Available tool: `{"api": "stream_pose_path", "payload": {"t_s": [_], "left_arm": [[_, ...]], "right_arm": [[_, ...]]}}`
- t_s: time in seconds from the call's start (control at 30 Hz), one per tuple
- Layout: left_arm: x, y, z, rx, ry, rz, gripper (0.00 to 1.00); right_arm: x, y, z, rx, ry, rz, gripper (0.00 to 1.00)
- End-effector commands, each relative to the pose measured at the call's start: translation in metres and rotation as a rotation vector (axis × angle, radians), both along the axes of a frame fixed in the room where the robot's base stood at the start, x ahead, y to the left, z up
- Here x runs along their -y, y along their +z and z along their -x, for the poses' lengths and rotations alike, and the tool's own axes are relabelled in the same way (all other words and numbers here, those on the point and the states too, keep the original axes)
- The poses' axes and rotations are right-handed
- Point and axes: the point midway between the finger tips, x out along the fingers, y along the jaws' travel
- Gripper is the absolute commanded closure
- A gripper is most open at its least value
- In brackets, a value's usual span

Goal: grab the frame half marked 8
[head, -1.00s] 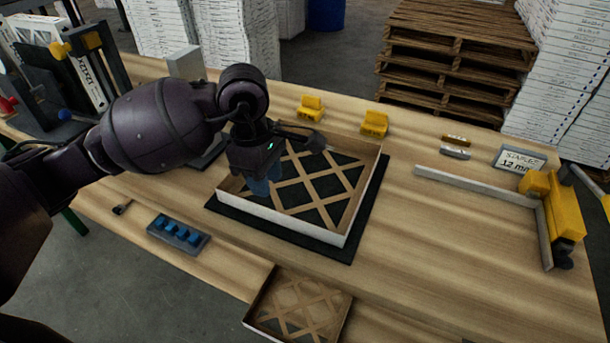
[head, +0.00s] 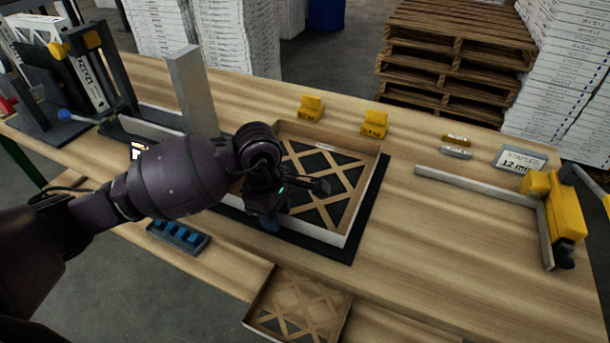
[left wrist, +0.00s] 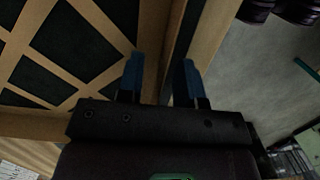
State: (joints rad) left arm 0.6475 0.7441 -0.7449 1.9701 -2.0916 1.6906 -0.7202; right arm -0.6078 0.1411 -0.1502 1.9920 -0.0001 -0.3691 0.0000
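A shallow frame half (head: 352,205) with white outer walls and a tan lattice lies on a dark mat (head: 372,205) mid-table. A second lattice frame half (head: 300,305) sits at the lower edge of the head view. I cannot read an 8 on either. My left gripper (head: 271,222) is at the near wall of the frame half on the mat, and the arm hides part of that frame half. In the left wrist view its blue fingers (left wrist: 162,80) are apart, with a frame wall running between them; no grip on it is visible. My right gripper is not in view.
A grey upright block (head: 192,92) stands behind my left arm. Two yellow blocks (head: 311,107) (head: 374,123) sit behind the frame half. A blue-studded tray (head: 178,236) lies at the front left. The table between is clear.

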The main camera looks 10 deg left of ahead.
Motion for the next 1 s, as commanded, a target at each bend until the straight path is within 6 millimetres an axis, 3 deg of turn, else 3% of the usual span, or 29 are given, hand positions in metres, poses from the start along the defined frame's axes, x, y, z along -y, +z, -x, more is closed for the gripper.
{"api": "stream_pose_path", "payload": {"t_s": [0.17,0.37,0.77,1.0], "left_arm": [[0.000,0.000,0.000,0.000,0.000,0.000,0.68],[0.000,0.000,0.000,0.000,0.000,0.000,0.99],[0.000,0.002,0.000,0.001,0.000,0.000,1.00],[-0.001,0.030,-0.001,0.005,-0.001,-0.001,1.00]], "right_arm": [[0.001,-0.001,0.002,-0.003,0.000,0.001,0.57],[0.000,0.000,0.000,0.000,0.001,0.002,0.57],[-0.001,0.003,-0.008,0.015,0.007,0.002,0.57],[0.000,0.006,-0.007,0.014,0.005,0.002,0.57]]}}
